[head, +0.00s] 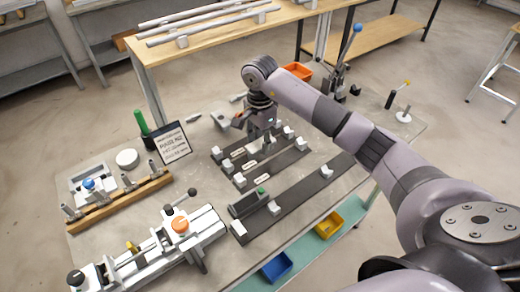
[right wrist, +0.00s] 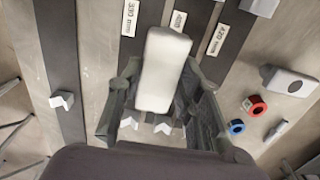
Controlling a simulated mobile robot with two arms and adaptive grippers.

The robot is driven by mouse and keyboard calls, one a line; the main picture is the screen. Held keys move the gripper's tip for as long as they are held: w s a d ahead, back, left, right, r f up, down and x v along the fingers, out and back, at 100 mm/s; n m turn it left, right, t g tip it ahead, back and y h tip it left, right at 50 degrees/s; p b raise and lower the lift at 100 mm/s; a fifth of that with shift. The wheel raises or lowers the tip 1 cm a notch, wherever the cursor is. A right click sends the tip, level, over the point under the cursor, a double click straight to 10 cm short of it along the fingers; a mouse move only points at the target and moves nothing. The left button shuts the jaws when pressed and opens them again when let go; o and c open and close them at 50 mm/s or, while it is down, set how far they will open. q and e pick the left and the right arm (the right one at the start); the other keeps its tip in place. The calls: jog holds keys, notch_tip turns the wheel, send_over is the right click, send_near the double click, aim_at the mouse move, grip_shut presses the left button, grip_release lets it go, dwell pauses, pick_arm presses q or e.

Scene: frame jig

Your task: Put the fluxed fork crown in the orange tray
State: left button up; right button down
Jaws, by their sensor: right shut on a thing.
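My right gripper (head: 262,137) is over the dark slotted plates in the middle of the bench. In the right wrist view its fingers (right wrist: 158,92) are closed around a pale, smooth block (right wrist: 164,62); I cannot tell whether this is the fluxed fork crown. A grey-white part with a hole (right wrist: 290,82) lies on the bench to the right in that view and also shows left of the gripper in the head view (head: 224,119). The orange tray (head: 298,70) is at the bench's back, partly hidden by my right arm. My left gripper is not in view.
Dark plates (head: 305,192) with white blocks and length labels cover the middle. A red ring (right wrist: 257,105) and a blue ring (right wrist: 236,127) lie near the holed part. A sign (head: 172,143), a clamp fixture (head: 180,226) and a lever tool (head: 345,60) stand around.

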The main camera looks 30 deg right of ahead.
notch_tip(320, 180, down, 4)
jog(key=shift+f+p, duration=0.25)
jog(key=shift+p, duration=0.3)
jog(key=shift+f, duration=0.3)
jog(key=shift+f, duration=0.1)
jog(key=shift+f+b, duration=0.15)
jog(key=shift+b, duration=0.15)
jog(key=c, duration=1.1)
grip_release()
